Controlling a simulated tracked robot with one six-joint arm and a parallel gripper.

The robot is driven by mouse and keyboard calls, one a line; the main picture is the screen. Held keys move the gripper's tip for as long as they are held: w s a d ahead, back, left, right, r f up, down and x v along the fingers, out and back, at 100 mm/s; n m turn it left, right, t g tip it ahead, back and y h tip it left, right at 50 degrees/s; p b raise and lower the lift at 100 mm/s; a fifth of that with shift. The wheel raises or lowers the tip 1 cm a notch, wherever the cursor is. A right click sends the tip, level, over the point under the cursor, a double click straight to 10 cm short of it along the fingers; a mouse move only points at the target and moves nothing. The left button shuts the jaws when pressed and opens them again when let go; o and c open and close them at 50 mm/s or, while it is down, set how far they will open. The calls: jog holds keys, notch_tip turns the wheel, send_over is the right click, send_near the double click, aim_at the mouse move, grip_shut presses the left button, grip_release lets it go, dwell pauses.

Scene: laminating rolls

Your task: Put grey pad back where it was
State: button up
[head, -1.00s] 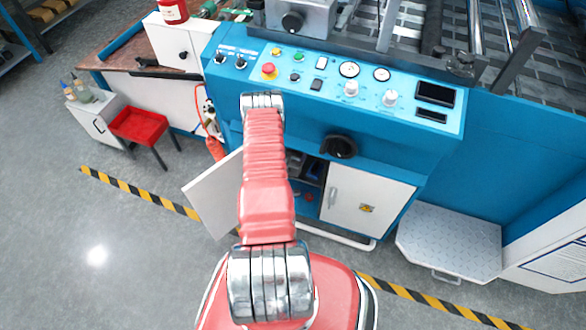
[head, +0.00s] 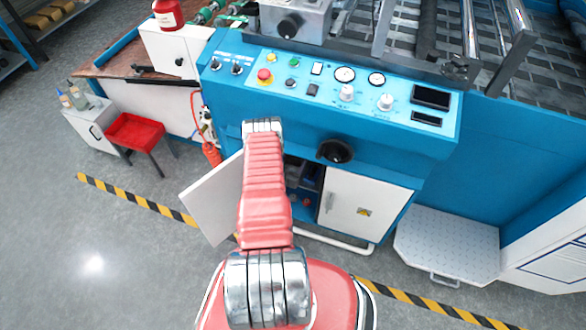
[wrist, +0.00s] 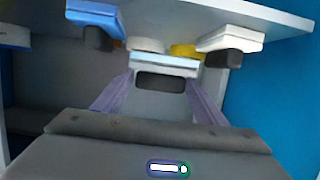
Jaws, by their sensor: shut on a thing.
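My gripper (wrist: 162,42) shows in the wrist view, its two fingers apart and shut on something. A small yellow thing and a whitish round thing show between the fingers, too blurred to name. In the head view my arm hides both gripper and pad, in front of the open cabinet (head: 303,180) of the blue machine.
The open white cabinet door (head: 212,202) stands just left of my arm. The closed white door (head: 365,203) is to its right. Above is the control panel (head: 330,90) with a black knob (head: 335,151) below it.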

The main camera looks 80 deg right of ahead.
aim_at(293, 167)
jog(key=shift+f, duration=0.2)
jog(key=shift+f, duration=2)
jog(key=shift+f, duration=0.1)
jog(key=o, duration=0.8)
jog(key=shift+o, duration=0.2)
jog(key=v, duration=1.2)
jog(key=shift+w+d, duration=0.1)
